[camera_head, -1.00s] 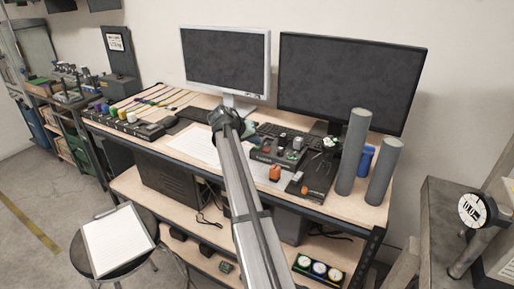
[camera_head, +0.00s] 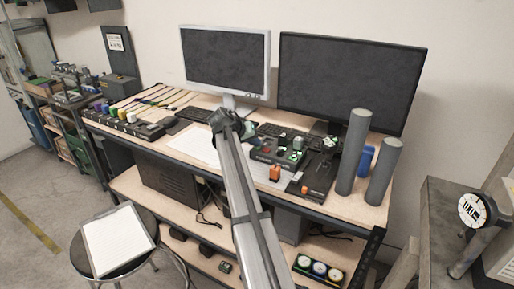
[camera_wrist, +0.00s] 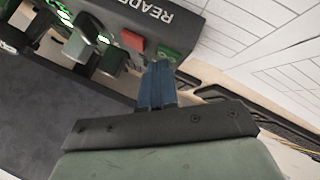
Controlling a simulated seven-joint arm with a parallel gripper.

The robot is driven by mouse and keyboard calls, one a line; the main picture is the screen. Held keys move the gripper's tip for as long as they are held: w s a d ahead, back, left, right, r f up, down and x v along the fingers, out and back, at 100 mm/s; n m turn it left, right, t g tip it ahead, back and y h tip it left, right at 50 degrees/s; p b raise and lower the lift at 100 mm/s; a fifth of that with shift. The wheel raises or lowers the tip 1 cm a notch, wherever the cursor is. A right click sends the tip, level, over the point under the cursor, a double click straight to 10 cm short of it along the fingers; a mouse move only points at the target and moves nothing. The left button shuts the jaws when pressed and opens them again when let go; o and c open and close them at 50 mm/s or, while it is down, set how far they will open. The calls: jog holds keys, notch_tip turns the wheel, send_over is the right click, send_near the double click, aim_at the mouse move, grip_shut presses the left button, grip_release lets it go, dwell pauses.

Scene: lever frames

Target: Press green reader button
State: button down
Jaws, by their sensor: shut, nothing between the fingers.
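The reader box (camera_head: 262,157) is a dark unit with several knobs and buttons on the desk, in front of the monitors. In the wrist view its black top (camera_wrist: 150,14) carries partly cut-off "READE" lettering. A red button (camera_wrist: 132,41) shows beside a green part (camera_wrist: 168,54), which looks like the green button. My gripper's blue fingers (camera_wrist: 158,78) are shut together and empty. Their tips overlap the edge of the green part; I cannot tell whether they touch it or how far it is pushed in. In the head view my arm hides the fingertips.
An orange-red block (camera_head: 275,173) and a dark device (camera_head: 312,180) are near the box. Two grey cylinders (camera_head: 353,150) stand at the desk's right. Knobs (camera_wrist: 84,38) rise close to my fingers. White paper (camera_head: 193,143) lies left of my arm.

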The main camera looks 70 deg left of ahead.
aim_at(255, 148)
dwell(0.3)
jog(key=shift+r, duration=0.8)
jog(key=shift+r, duration=2.45)
